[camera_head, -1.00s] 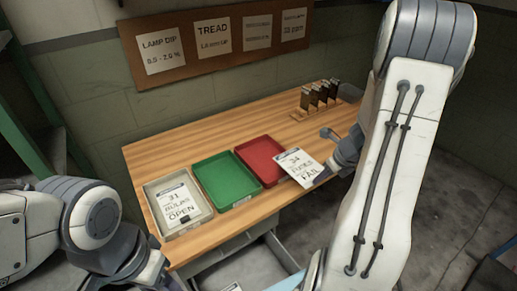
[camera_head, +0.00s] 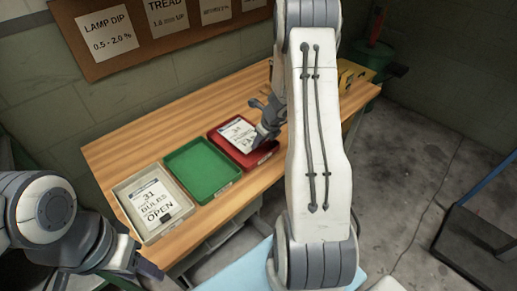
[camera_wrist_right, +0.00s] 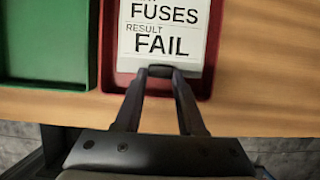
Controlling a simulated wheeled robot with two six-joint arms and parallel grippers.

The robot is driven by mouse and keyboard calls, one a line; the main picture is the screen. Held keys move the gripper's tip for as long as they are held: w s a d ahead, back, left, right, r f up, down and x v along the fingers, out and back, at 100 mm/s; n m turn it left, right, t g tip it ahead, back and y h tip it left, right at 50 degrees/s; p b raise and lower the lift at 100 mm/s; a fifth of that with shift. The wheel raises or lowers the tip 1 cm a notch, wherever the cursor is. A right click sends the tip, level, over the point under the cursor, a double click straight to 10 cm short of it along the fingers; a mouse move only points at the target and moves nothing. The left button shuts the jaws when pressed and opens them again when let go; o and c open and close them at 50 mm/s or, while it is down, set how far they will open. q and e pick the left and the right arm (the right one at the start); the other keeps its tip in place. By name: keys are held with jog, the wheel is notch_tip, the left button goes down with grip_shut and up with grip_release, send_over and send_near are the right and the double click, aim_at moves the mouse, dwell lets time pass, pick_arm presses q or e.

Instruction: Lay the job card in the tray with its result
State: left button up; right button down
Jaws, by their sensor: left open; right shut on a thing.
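The job card (camera_head: 238,134), white and printed with FUSES and RESULT FAIL (camera_wrist_right: 163,35), is over the red tray (camera_head: 265,158), within its outline. My right gripper (camera_head: 266,132) is shut on the card's near edge; its fingertips also show in the right wrist view (camera_wrist_right: 160,72). I cannot tell whether the card touches the tray floor. The green tray (camera_head: 203,170) is empty. The grey tray (camera_head: 174,230) holds another card (camera_head: 150,202) reading 31 BULBS OPEN. My left gripper (camera_head: 150,275) is open and empty at the lower left, partly cut off by the frame.
The trays stand in a row along the near edge of the wooden bench (camera_head: 120,152). A board (camera_head: 95,65) with posted limits hangs on the wall behind. The bench behind the trays is clear. My right arm hides part of the bench's right side.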

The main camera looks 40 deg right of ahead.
aim_at(256, 154)
jog(key=shift+w+a+f, duration=0.1)
jog(key=shift+w+f, duration=0.1)
jog(key=shift+f, duration=0.1)
jog(key=shift+f+b, duration=1.15)
jog(key=shift+f, duration=0.7)
jog(key=shift+f, duration=0.2)
jog(key=c, duration=0.5)
grip_release()
jog(key=shift+r, duration=0.1)
